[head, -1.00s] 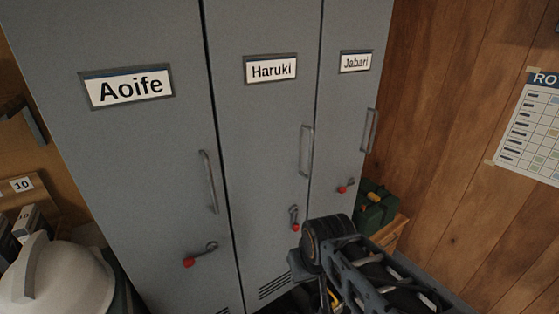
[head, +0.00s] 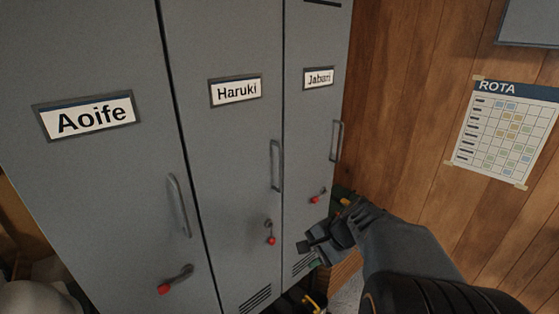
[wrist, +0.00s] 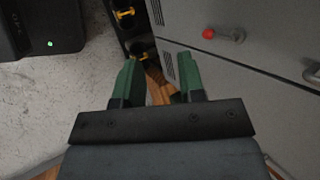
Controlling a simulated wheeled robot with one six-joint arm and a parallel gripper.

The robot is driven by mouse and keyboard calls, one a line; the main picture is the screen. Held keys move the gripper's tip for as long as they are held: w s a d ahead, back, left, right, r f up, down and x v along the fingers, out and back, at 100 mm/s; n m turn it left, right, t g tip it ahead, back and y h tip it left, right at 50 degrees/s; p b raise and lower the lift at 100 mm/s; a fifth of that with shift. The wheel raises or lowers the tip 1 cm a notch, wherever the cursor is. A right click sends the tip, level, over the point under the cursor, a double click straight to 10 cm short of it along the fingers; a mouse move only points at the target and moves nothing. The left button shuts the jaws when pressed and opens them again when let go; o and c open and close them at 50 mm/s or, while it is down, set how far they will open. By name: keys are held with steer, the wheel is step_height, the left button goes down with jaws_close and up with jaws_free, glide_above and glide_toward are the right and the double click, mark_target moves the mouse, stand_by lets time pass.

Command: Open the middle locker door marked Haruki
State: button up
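The middle grey locker door marked Haruki (head: 227,130) is shut, flush with its neighbours. Its upright bar handle (head: 275,165) is on the right side. Below it is a latch lever with a red knob (head: 271,240), pointing down. My gripper (head: 312,255) is low, in front of the bottom of the Jabari door, right of and below the Haruki latch and apart from it. In the wrist view my gripper (wrist: 158,80) shows two green fingers spread with nothing between them. A red-knobbed lever (wrist: 208,33) shows there too; I cannot tell whose door.
The Aoife door (head: 100,190) on the left and the Jabari door (head: 315,120) on the right are shut; their red-knobbed levers point sideways left. A wooden wall with a rota sheet (head: 508,130) is at right. A white rounded object (head: 35,300) stands at lower left.

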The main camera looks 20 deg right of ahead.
steer(key=w+d+r+m+t+y, duration=0.2)
steer(key=w+d+r+m+t, duration=0.3)
steer(key=r+m, duration=0.3)
steer(key=w+d+r+m+t+y, duration=0.2)
steer(key=w+r+m+t, duration=0.2)
steer(key=r+m+t, duration=0.3)
steer(key=shift+m+g, duration=0.4)
steer(key=shift+m, duration=0.1)
steer(key=p+x, duration=0.3)
steer(key=x, duration=1)
steer(key=shift+w+f, duration=0.1)
steer(key=shift+w, duration=0.15)
steer(key=shift+c, duration=0.2)
jaws_close()
